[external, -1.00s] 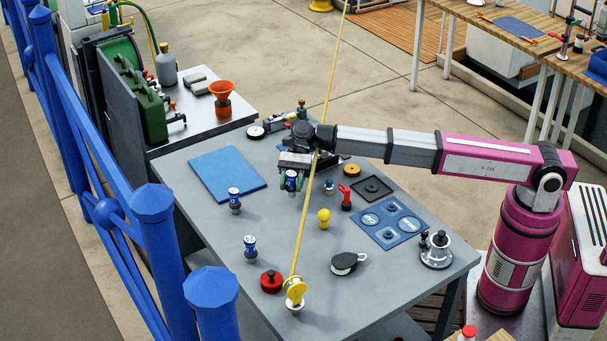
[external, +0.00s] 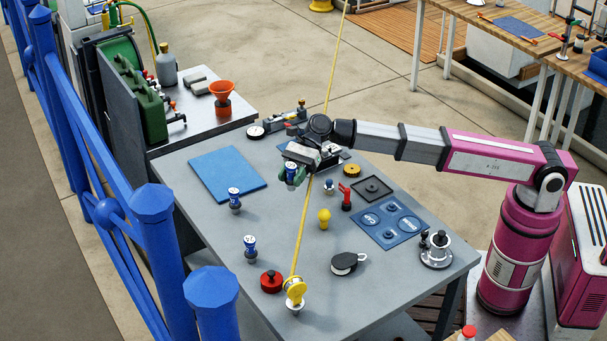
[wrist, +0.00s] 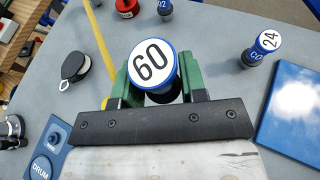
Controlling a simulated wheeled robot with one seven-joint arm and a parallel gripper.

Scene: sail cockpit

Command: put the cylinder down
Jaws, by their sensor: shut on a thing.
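My gripper (external: 291,177) is shut on a blue cylinder (external: 292,168) with a white top. In the wrist view the cylinder's top (wrist: 151,64) reads "60" and it sits between the green finger pads. The gripper is over the far middle part of the grey table. From the external view I cannot tell whether the cylinder's bottom touches the table. Another blue cylinder (external: 250,242) stands nearer the front left.
A blue mat (external: 222,175) lies at left. A yellow knob (external: 324,217), red puck (external: 271,281) and blue labelled board (external: 388,225) are nearby. Bare table lies between the standing cylinders and the rope.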

